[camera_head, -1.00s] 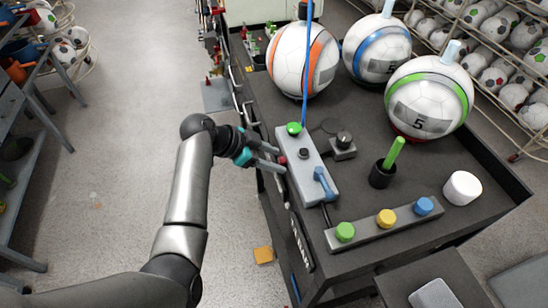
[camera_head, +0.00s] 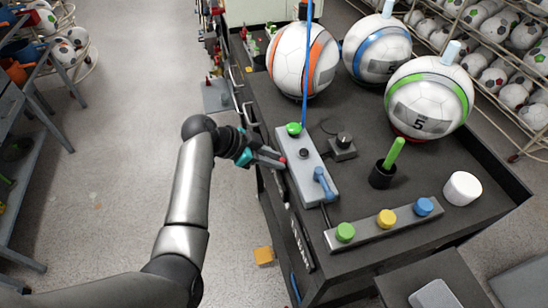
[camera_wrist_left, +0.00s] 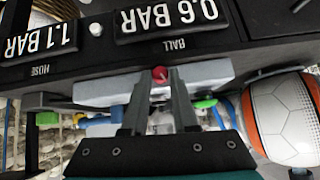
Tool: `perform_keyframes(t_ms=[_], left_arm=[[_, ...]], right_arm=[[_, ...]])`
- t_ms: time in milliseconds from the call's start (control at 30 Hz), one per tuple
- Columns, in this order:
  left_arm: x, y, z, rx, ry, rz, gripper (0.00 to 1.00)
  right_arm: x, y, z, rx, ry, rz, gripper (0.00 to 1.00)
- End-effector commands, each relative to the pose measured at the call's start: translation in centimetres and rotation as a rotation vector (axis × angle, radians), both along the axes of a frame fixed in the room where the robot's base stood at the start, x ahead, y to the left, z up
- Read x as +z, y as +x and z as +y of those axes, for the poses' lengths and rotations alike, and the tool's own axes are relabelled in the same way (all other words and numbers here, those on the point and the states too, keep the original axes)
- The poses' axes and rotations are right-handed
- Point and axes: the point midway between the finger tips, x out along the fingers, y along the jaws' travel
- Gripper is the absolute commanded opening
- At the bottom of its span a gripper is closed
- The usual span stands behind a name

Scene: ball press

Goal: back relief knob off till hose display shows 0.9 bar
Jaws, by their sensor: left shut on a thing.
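The red knob (camera_head: 282,159), which I take for the relief knob, sits on the near-left side of the grey press box (camera_head: 308,165). My left gripper (camera_head: 280,160) is shut on it; the wrist view shows the red knob (camera_wrist_left: 160,74) between the two fingertips (camera_wrist_left: 160,80). In that view the displays appear upside down. The hose display (camera_wrist_left: 41,41) reads 1.1 BAR and the ball display (camera_wrist_left: 170,18) reads 0.6 BAR. My right gripper is not in view.
The box carries a green fitting (camera_head: 294,129) with a blue hose (camera_head: 306,80) and a blue lever (camera_head: 324,184). An orange-striped ball (camera_head: 303,60) stands behind. A strip of coloured buttons (camera_head: 365,230) lies nearer.

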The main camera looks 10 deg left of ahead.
Motion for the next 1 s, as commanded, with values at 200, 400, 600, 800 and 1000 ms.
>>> perform_keyframes(t_ms=[200,400,600,800,1000], left_arm=[[0.0,0.0,0.0,-0.001,-0.002,0.008,0.00],[0.1,0.3,0.1,-0.004,-0.040,0.100,0.00],[-0.2,0.6,0.2,-0.002,-0.098,0.239,0.00],[-0.4,0.9,0.3,-0.001,-0.154,0.370,0.00],[-0.3,0.9,0.3,-0.001,-0.186,0.449,0.00]], right_arm=[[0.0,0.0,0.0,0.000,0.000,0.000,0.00],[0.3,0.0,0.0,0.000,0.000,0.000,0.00],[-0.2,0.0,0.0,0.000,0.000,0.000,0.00],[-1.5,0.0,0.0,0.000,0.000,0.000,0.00],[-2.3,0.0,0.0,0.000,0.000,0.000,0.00]])
